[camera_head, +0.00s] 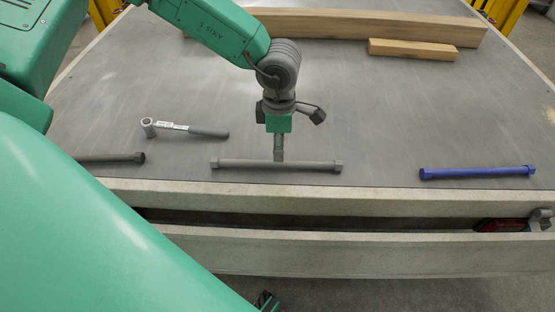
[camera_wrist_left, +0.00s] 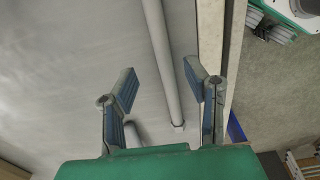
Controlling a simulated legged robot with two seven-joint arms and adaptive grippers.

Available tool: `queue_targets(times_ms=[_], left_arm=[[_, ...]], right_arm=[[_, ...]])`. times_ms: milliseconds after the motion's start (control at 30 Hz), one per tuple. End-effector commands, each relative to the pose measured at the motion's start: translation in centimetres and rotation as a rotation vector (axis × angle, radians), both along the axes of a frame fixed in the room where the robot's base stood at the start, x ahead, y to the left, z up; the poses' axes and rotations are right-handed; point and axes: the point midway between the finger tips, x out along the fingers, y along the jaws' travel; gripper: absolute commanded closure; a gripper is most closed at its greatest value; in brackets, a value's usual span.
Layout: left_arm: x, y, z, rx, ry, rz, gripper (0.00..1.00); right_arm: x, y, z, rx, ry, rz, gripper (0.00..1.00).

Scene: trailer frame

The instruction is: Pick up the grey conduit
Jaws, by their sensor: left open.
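A grey conduit (camera_head: 240,165) with a wider fitting at each end lies flat near the front edge of the table. My left gripper (camera_head: 278,156) points down right over its middle. In the left wrist view the two fingers (camera_wrist_left: 163,82) are spread apart. The conduit (camera_wrist_left: 158,45) runs lengthwise through the gap between them, closer to the right finger. The fingers are not closed on it. Whether they reach down beside it is unclear. My right gripper is not visible.
A darker bar (camera_head: 118,157) lies to the left, partly hidden by my arm. A ratchet wrench (camera_head: 190,129) lies behind it. A blue bar (camera_head: 478,172) lies at the right. Wooden beams (camera_head: 410,27) lie at the back. The table's front ledge (camera_head: 330,198) is close to the conduit.

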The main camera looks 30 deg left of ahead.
Motion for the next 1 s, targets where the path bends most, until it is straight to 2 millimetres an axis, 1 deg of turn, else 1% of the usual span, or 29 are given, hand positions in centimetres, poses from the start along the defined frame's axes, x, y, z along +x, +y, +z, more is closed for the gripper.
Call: queue_targets(times_ms=[33,267,367,500,600,833,867,900,933,967,1000], left_arm=[[-0.1,0.0,-0.7,0.000,0.002,0.000,0.58],[-0.2,0.1,-1.9,-0.001,0.001,0.000,0.58],[-0.4,0.3,-3.1,-0.001,0.002,0.001,0.58],[-0.6,0.4,-5.4,0.000,0.002,-0.001,0.58],[-0.6,0.4,-6.4,-0.001,0.001,-0.001,0.58],[-0.5,0.4,-6.4,0.000,-0.001,-0.001,0.58],[-0.5,0.4,-6.4,0.000,-0.001,-0.001,0.69],[-0.5,0.4,-6.4,0.000,-0.001,-0.001,0.83],[-0.5,0.4,-6.4,0.000,-0.001,-0.001,0.94],[-0.5,0.4,-6.4,0.000,-0.001,-0.001,1.00],[-0.5,0.4,-6.4,0.000,-0.001,-0.001,1.00]], right_arm=[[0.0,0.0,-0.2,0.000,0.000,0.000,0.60],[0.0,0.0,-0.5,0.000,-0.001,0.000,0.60],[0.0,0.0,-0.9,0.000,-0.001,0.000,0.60],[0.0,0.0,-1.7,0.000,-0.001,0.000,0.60],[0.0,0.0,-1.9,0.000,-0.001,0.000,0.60],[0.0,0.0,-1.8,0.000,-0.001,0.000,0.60],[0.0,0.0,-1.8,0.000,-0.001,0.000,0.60],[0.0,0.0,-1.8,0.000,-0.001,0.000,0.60],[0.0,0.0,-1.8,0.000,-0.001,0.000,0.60],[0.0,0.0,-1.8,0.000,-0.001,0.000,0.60],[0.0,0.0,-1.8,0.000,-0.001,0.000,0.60]])
